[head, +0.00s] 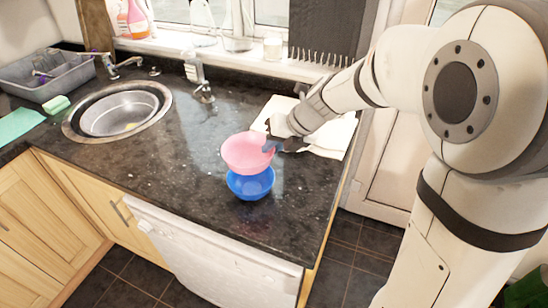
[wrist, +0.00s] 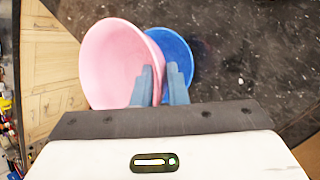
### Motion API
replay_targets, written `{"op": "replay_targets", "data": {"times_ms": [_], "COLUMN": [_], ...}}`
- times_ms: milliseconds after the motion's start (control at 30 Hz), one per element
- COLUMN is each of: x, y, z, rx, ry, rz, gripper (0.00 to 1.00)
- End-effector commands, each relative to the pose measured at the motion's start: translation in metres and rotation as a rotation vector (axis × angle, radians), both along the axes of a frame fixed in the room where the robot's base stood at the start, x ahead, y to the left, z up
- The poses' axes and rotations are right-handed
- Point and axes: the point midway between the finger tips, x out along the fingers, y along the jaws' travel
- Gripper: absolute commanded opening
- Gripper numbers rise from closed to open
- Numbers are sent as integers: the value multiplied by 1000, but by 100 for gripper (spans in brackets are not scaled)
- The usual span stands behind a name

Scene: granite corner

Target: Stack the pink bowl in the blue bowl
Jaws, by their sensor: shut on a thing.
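The pink bowl (head: 248,150) is held upright in my gripper (head: 270,146), which is shut on its right rim in the head view. The blue bowl (head: 250,185) stands upright on the dark countertop, below the pink bowl in the head view. The pink bowl hides the blue bowl's back part, and I cannot tell whether the two touch. In the wrist view, the pink bowl (wrist: 112,62) is large and near at the left, with its wall between my fingertips (wrist: 160,80). The blue bowl (wrist: 178,52) shows partly behind it to the right.
A white cloth or paper (head: 325,135) lies under my arm. A round sink (head: 118,112) and a grey dish tub (head: 45,78) are at the left. A tap-like fixture (head: 198,78) stands at the back. The granite counter (head: 165,165) left of the bowls is clear; its front edge is near.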

Motion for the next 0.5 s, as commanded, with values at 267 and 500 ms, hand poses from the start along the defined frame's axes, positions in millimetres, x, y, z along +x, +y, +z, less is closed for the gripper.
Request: {"op": "replay_targets", "data": {"times_ms": [267,500], "x": [-1,-1], "y": [2,3], "z": [-32,-32], "rx": [0,0], "ry": [2,1], "rz": [5,7], "gripper": [0,0]}}
